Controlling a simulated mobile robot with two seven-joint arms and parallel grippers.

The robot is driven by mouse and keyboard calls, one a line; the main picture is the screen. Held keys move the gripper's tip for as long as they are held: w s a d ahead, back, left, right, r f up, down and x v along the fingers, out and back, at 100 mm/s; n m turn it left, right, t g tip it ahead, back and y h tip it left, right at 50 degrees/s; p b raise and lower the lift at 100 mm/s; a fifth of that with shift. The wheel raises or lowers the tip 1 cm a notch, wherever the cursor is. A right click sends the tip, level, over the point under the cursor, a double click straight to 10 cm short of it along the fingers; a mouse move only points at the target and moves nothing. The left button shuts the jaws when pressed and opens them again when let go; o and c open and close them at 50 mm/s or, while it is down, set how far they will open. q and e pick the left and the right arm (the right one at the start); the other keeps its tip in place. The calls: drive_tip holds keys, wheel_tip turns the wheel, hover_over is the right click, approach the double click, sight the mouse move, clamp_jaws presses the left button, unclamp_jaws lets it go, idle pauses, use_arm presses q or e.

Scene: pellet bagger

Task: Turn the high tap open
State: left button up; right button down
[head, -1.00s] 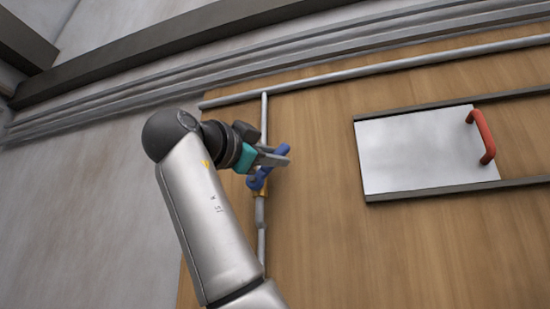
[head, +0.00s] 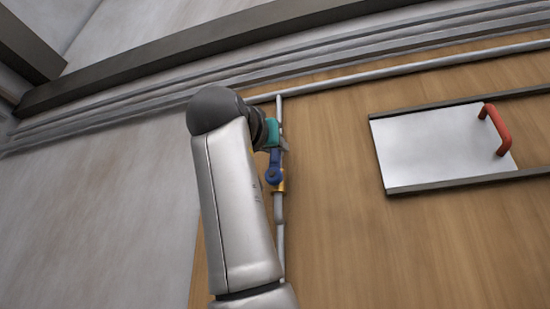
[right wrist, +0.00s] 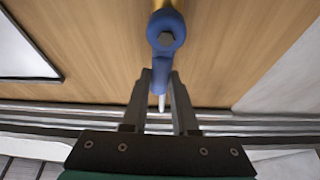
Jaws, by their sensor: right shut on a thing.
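The high tap has a brass body (head: 281,187) on a thin grey vertical pipe, with a blue lever handle (head: 273,166). The lever points up, roughly in line with the pipe. My right gripper (head: 276,148) is shut on the lever, mostly hidden behind my forearm in the head view. In the right wrist view, the two fingers (right wrist: 161,78) lie on either side of the blue lever (right wrist: 165,42), and the lever's bolted pivot end shows beyond them. My left gripper is in neither view.
The tap's pipe (head: 279,235) runs up a wooden panel (head: 340,230) to a long grey pipe (head: 400,72). A pale sliding plate (head: 435,150) with a red handle (head: 497,130) sits between dark rails at the right.

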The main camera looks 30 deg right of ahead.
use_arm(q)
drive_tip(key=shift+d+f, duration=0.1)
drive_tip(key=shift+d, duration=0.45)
use_arm(e)
drive_tip(key=shift+w+a+n+t, duration=0.15)
drive_tip(key=shift+n+t, duration=0.15)
drive_tip(key=shift+n, duration=0.4)
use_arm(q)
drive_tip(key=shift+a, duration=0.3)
use_arm(e)
drive_tip(key=c, duration=0.7)
unclamp_jaws()
use_arm(q)
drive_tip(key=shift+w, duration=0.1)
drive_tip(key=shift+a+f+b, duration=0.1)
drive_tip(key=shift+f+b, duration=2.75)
drive_tip(key=shift+b, duration=0.1)
use_arm(e)
drive_tip(key=shift+v, duration=7.65)
drive_tip(key=shift+r, duration=0.15)
